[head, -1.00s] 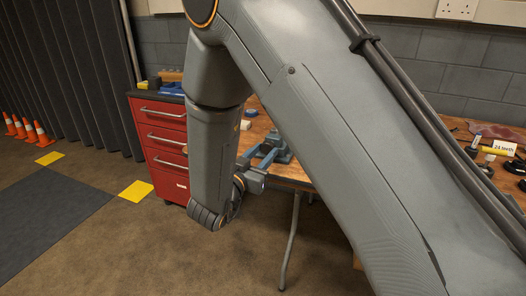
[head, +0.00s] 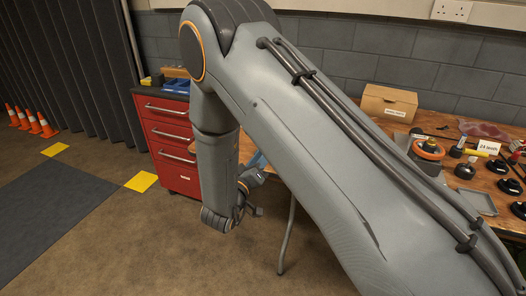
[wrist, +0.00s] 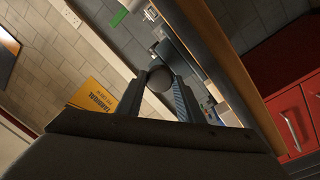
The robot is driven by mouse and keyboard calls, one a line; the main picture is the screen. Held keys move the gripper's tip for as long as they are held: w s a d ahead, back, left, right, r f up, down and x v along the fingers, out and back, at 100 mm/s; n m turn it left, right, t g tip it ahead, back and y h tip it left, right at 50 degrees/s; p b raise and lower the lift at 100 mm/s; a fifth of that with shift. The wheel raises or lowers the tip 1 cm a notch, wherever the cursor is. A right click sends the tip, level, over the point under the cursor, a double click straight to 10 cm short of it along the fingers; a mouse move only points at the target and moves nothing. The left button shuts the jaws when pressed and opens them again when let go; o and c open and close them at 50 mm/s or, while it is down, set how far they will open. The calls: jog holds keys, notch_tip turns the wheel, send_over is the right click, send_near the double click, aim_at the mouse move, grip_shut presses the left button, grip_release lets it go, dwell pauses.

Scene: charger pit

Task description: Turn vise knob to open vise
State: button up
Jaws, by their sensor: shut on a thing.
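In the wrist view a dark, round knob (wrist: 160,78) sits between the fingertips of my gripper (wrist: 159,84), which is shut on it. The vise (head: 258,161) shows in the head view only as a small blue patch at the table edge; my arm hides most of it. My gripper (head: 254,190) is small there, low beside that table edge. The knob cannot be made out in the head view.
A red drawer cabinet (head: 172,146) stands left of my arm. The wooden table (head: 420,130) holds a cardboard box (head: 389,104), an orange-ringed tool (head: 428,150) and several dark parts. In the wrist view a yellow panel (wrist: 95,98) lies left of the fingers.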

jog(key=shift+n, duration=0.5)
jog(key=o, duration=1.1)
jog(key=shift+c, duration=0.2)
jog(key=shift+s+a, duration=0.1)
jog(key=shift+s, duration=0.05)
jog(key=v, duration=0.7)
jog(key=shift+s, duration=0.25)
jog(key=shift+a, duration=0.1)
